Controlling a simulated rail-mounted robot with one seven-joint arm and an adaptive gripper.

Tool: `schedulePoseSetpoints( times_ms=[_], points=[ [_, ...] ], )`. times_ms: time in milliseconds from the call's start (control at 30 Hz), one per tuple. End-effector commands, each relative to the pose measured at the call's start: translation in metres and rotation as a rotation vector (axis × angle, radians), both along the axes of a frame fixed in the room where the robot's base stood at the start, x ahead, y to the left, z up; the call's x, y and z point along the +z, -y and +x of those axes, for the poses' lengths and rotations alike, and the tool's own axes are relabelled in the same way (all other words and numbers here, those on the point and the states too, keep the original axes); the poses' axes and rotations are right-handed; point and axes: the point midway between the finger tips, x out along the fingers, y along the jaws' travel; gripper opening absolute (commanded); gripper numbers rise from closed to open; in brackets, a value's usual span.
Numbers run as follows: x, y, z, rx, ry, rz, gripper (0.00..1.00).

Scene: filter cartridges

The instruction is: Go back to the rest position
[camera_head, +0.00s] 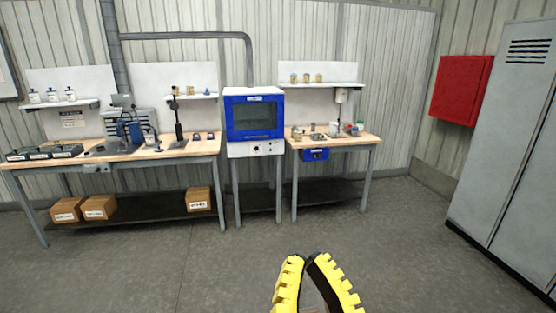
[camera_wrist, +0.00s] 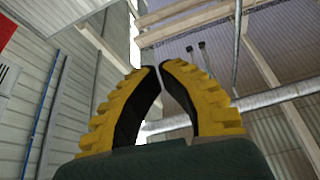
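My gripper (camera_head: 307,259) shows at the bottom of the head view, with two yellow ridged fingers lined in black. It is held up over the open floor, well in front of the benches. In the wrist view my gripper (camera_wrist: 155,70) points up toward the ceiling. The fingertips come close together with a thin gap at the top and a wider empty space between the curved fingers lower down. Nothing is held between them.
The left workbench (camera_head: 190,149) carries trays and tools, with cardboard boxes below. A blue oven-like cabinet (camera_head: 254,115) stands mid-wall beside the right workbench (camera_head: 360,140). A red wall box (camera_head: 461,90) and grey locker (camera_head: 510,140) are at right. The floor (camera_head: 200,260) ahead is clear.

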Motion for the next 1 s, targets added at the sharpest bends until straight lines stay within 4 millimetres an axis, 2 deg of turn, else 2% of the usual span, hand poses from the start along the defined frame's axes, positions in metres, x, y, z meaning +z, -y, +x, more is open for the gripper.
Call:
schedulePoseSetpoints(
  times_ms=[33,67,100,133,367,800,900,1000],
  points=[
    [0.010,0.017,-0.020,-0.104,0.018,-0.051,0.00],
    [0.009,0.028,-0.030,-0.173,0.008,-0.084,0.00],
    [-0.002,0.042,-0.032,-0.259,-0.049,-0.144,0.00],
    [0.025,0.039,-0.030,-0.244,-0.040,-0.142,0.00],
    [0.110,0.038,-0.029,-0.236,-0.038,-0.134,0.00],
    [0.302,0.038,-0.029,-0.232,-0.038,-0.126,0.00],
    [0.343,0.038,-0.029,-0.231,-0.040,-0.125,0.00],
    [0.370,0.038,-0.028,-0.232,-0.040,-0.124,0.00]
  ],
)
